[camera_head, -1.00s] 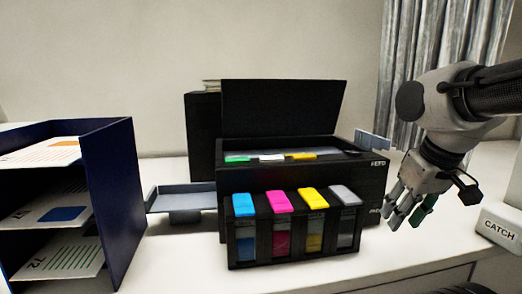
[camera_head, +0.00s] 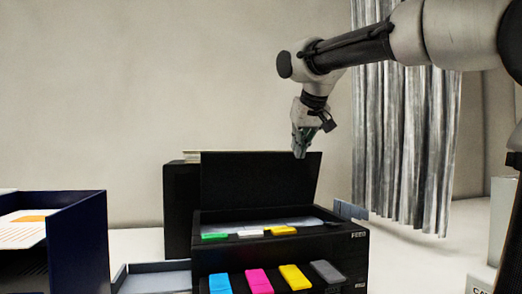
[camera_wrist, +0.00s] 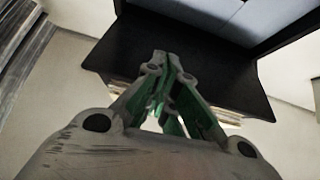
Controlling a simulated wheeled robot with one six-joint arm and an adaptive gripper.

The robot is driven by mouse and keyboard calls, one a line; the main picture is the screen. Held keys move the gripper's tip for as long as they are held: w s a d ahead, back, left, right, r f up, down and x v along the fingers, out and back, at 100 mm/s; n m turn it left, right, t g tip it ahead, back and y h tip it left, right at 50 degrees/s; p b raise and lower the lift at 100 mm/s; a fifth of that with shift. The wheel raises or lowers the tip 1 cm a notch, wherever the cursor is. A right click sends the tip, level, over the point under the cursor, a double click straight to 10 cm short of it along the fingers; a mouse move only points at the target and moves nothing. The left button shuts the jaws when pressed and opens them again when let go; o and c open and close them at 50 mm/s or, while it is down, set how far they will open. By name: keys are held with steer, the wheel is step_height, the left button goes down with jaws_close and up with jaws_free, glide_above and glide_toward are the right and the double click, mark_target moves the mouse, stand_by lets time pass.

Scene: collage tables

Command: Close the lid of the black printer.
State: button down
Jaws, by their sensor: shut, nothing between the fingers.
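The black printer (camera_head: 280,247) stands on the white table, with its lid (camera_head: 255,180) raised and leaning slightly back. Its open top shows a pale inside with green, white and yellow pieces. My gripper (camera_head: 299,154) is shut and empty, fingers pointing down at the lid's top edge, towards its right end. In the wrist view the fingertips (camera_wrist: 160,56) overlap the dark lid (camera_wrist: 205,65). I cannot tell whether they touch it or are just behind or above it.
A navy paper sorter (camera_head: 78,240) is at the left. A dark box (camera_head: 181,210) stands behind the printer, and a grey curtain (camera_head: 405,140) hangs at the right.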

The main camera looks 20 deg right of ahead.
steer(key=w+a+r+t, duration=0.2)
steer(key=w+a+r, duration=0.5)
steer(key=w+r, duration=0.2)
steer(key=w+f, duration=0.3)
steer(key=f, duration=0.5)
steer(key=shift+w, duration=0.35)
steer(key=shift+s+d+f, duration=0.1)
steer(key=shift+s, duration=0.05)
